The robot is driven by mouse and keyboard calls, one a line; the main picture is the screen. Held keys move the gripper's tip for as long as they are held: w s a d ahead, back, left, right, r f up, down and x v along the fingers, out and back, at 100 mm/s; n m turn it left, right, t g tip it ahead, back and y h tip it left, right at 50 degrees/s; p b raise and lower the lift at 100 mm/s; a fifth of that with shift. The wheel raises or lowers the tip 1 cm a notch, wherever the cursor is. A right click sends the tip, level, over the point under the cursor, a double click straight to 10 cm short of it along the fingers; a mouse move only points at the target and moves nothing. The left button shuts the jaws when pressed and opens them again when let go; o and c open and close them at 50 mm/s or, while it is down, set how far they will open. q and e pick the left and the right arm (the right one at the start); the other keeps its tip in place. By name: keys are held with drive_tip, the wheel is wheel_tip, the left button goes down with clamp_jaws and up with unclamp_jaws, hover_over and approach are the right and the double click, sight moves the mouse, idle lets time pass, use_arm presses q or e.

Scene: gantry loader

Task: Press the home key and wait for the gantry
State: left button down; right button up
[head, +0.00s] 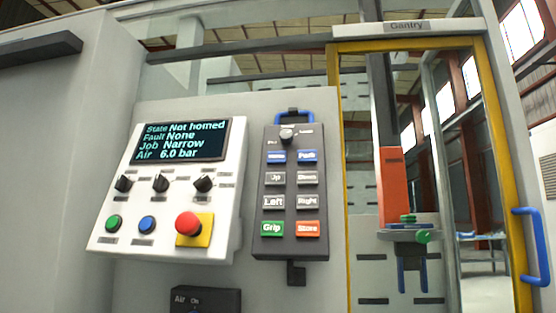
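The dark hand pendant (292,243) hangs on the grey wall panel, with two columns of keys. The home key (277,157) looks to be the blue one at its upper left; its label is small and blurred. The display (181,139) reads "State Not homed, Fault None, Job Narrow, Air 6.0 bar". The gantry (394,180) shows behind the framed opening, with an orange vertical part, green pieces and blue fingers (412,274) pointing down. Neither of my grippers is in view.
A white control box (219,244) left of the pendant carries the display, knobs, green and blue buttons and a red mushroom button (188,223) on yellow. A dark air box (205,300) sits below. The yellow door frame (343,190) has a blue handle (530,246) on its right.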

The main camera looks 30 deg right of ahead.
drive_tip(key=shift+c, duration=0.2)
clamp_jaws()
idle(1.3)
